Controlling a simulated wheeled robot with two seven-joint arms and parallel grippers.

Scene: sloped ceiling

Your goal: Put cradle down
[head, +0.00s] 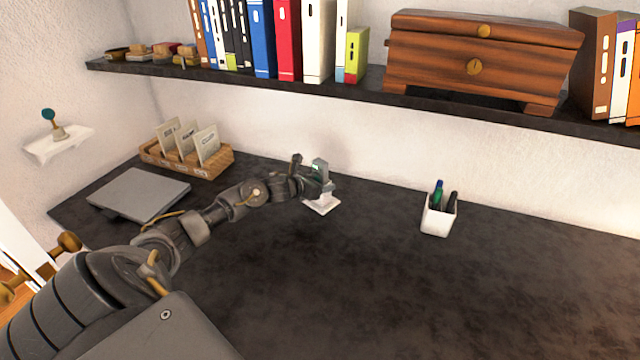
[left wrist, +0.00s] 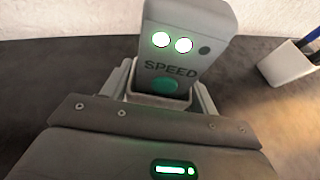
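The cradle (head: 322,205) is a small white stand with a flat base, at the back middle of the dark desk in the head view. A grey handset (head: 320,169) stands upright in it. In the left wrist view the handset (left wrist: 186,50) shows two lit lights, a dark one, the word SPEED and a green button. The cradle's pale rim (left wrist: 158,101) shows below it. My left gripper (head: 313,186) has its fingers close against both sides of the cradle. I cannot tell whether the base touches the desk. My right gripper is out of view.
A white pen cup (head: 438,218) stands to the right. A wooden card tray (head: 213,163) and a closed grey laptop (head: 140,194) lie to the left. A shelf (head: 360,84) with books and a wooden chest hangs above. The desk's right side is clear.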

